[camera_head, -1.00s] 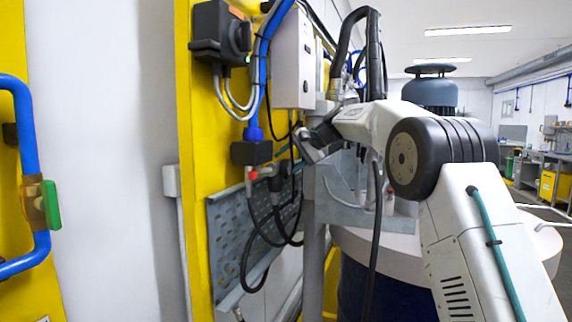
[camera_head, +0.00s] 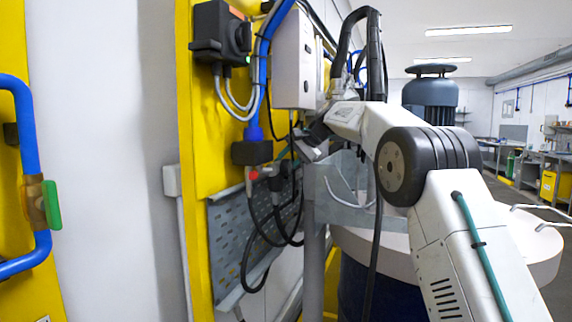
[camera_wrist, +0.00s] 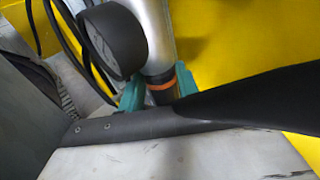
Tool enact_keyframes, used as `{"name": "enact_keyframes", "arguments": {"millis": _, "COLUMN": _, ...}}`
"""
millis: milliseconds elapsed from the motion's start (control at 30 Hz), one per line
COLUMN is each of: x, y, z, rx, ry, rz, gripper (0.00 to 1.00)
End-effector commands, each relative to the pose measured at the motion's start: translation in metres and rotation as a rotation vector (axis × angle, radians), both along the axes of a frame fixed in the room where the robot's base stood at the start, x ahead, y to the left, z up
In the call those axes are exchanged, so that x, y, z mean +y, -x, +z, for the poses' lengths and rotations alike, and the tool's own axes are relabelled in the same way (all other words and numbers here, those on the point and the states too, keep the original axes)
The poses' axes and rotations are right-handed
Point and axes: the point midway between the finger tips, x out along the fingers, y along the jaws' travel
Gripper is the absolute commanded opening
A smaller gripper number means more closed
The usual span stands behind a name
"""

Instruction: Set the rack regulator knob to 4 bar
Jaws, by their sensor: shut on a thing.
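In the wrist view, the regulator knob (camera_wrist: 163,98) is a dark cylinder with an orange ring, at the lower end of a silver regulator body (camera_wrist: 156,35). My gripper (camera_wrist: 159,86) is shut on the knob, with one teal finger on each side. A round black gauge (camera_wrist: 112,40) sits beside the silver body; its dial face and reading cannot be made out. In the head view, my gripper's grey body (camera_head: 315,145) is at the yellow rack panel. The knob is not clearly visible there, and its setting cannot be read.
A black switch box (camera_head: 220,32) and a light grey box (camera_head: 293,60) are on the yellow panel (camera_head: 203,130). Blue pipe and black hoses run close to my gripper. A perforated grey plate (camera_head: 230,235) is below. A drum with a motor (camera_head: 431,95) stands to the right.

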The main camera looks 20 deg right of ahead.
Motion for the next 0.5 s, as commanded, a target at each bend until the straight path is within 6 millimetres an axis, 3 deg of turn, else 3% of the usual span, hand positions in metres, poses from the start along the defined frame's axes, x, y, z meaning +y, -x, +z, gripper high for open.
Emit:
{"name": "enact_keyframes", "arguments": {"millis": 233, "x": 0.0002, "y": 0.0, "z": 0.0004, "rx": 0.002, "ry": 0.002, "rz": -0.001, "gripper": 0.11}}
{"name": "enact_keyframes", "arguments": {"millis": 267, "x": 0.0002, "y": 0.0, "z": 0.0004, "rx": 0.002, "ry": 0.002, "rz": -0.001, "gripper": 0.37}}
{"name": "enact_keyframes", "arguments": {"millis": 333, "x": 0.0002, "y": 0.0, "z": 0.0004, "rx": 0.002, "ry": 0.002, "rz": -0.001, "gripper": 0.56}}
{"name": "enact_keyframes", "arguments": {"millis": 500, "x": 0.0, "y": 0.0, "z": 0.0003, "rx": 0.002, "ry": 0.002, "rz": -0.001, "gripper": 0.56}}
